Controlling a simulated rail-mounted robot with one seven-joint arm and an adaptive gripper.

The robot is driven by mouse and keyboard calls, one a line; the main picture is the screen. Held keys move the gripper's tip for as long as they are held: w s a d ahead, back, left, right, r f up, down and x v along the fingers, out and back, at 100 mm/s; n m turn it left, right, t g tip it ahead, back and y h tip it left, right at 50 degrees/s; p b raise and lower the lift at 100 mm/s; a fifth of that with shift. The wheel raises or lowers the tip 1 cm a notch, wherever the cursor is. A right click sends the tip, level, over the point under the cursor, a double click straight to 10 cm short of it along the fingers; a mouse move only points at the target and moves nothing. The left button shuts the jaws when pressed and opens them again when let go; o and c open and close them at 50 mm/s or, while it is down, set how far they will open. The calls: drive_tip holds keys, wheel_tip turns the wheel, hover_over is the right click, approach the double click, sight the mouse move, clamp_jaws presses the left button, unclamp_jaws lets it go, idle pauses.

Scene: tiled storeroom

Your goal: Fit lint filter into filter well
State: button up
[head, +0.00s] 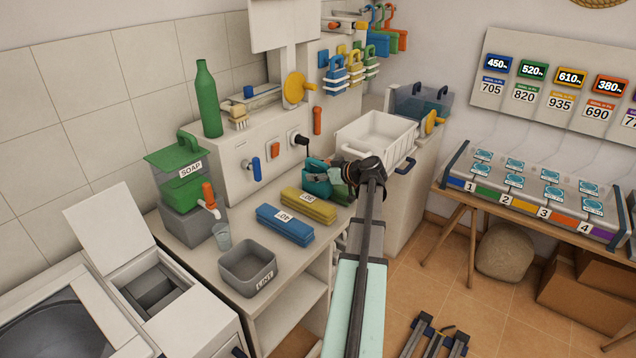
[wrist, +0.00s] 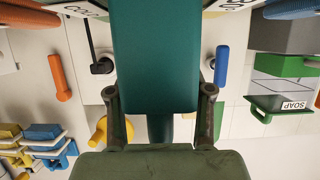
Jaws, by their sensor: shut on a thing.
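My gripper (head: 352,176) is above the right part of the counter, shut on a teal piece (head: 317,181) that I take to be the lint filter. In the wrist view the teal piece (wrist: 155,60) lies between the two fingers (wrist: 158,125), with a dark green slab (wrist: 160,165) at the bottom edge. I cannot tell whether the slab belongs to it. The filter well (head: 162,292) looks to be the grey recess in the white machine at the lower left. Its white flap (head: 110,228) stands up. The gripper is far to the right of it.
A grey LINT bin (head: 248,280), a blue block (head: 284,226) and a yellow block (head: 308,205) stand on the counter. A soap dispenser (head: 182,170), small cup (head: 222,236) and green bottle (head: 207,100) are at the left. A white basket (head: 375,140) stands behind my gripper.

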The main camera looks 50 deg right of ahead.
sight(319, 183)
drive_tip(key=shift+f+p, duration=0.4)
drive_tip(key=shift+f, duration=1.6)
drive_tip(key=shift+f+b, duration=0.25)
drive_tip(key=shift+b, duration=0.1)
drive_tip(key=o, duration=1.3)
drive_tip(key=shift+r, duration=0.1)
drive_tip(key=shift+r, duration=0.1)
drive_tip(key=shift+s+r+p, duration=0.1)
drive_tip(key=shift+s+p, duration=0.1)
drive_tip(key=shift+p, duration=0.1)
drive_tip(key=b+v, duration=0.2)
drive_tip(key=v, duration=0.9)
drive_tip(key=shift+s+r+b, duration=0.1)
drive_tip(key=shift+s+b, duration=0.25)
